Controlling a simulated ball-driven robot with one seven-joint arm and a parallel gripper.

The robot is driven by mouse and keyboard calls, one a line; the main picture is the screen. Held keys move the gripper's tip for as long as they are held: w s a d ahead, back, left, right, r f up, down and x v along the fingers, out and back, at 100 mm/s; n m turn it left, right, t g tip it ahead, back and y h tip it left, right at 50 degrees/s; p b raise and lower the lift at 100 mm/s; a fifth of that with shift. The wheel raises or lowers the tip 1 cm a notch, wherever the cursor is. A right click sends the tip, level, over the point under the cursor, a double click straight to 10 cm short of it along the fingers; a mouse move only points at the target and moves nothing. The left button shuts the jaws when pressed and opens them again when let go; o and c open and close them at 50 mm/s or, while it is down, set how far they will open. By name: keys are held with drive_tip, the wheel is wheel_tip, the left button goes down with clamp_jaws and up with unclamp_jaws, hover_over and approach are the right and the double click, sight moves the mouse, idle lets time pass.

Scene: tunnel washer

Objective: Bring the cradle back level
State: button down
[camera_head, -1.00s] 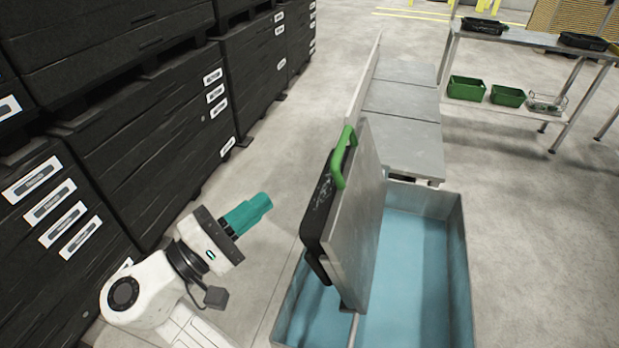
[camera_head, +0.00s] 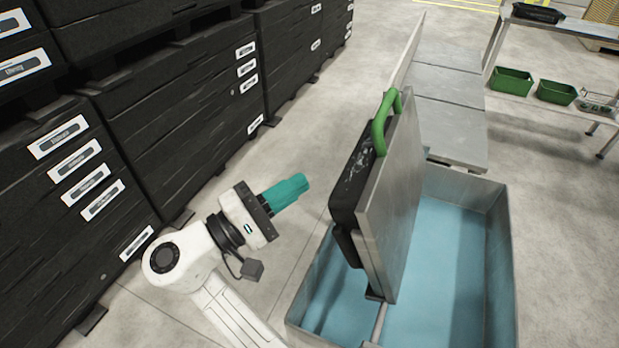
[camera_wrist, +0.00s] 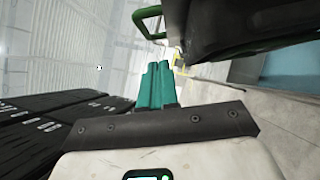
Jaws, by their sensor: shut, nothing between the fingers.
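The cradle (camera_head: 402,205) is a grey metal plate standing steeply tilted, almost on edge, over the blue-lined tank (camera_head: 495,250). A black case-like part (camera_head: 354,190) with a green handle (camera_head: 385,122) sits against its left face. My gripper (camera_head: 303,184), with teal fingers, is shut and empty. It is left of the cradle, apart from it, with a gap of floor between. In the wrist view the teal fingers (camera_wrist: 157,85) are together, and the green handle (camera_wrist: 147,20) and black part (camera_wrist: 230,25) are above them. The cradle's lower pivot is partly hidden.
Stacked black crates (camera_head: 180,120) line the left side. Grey flat panels (camera_head: 445,120) continue behind the tank. A rack at the upper right holds green bins (camera_head: 511,80) and a black tray (camera_head: 538,12). Bare floor lies between crates and tank.

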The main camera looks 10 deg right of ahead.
sight(390, 172)
drive_tip(key=p+x, duration=0.1)
drive_tip(key=x, duration=0.2)
drive_tip(key=s+p+x, duration=0.1)
drive_tip(key=p+x, duration=0.1)
drive_tip(key=x, duration=0.1)
drive_tip(key=r+p+x, duration=0.1)
drive_tip(key=x, duration=0.3)
drive_tip(key=shift+s+d, duration=0.25)
drive_tip(key=shift+s, duration=0.05)
drive_tip(key=shift+s+d+p, duration=0.3)
drive_tip(key=shift+d+p, duration=0.1)
drive_tip(key=shift+d, duration=0.3)
drive_tip(key=shift+d, duration=0.1)
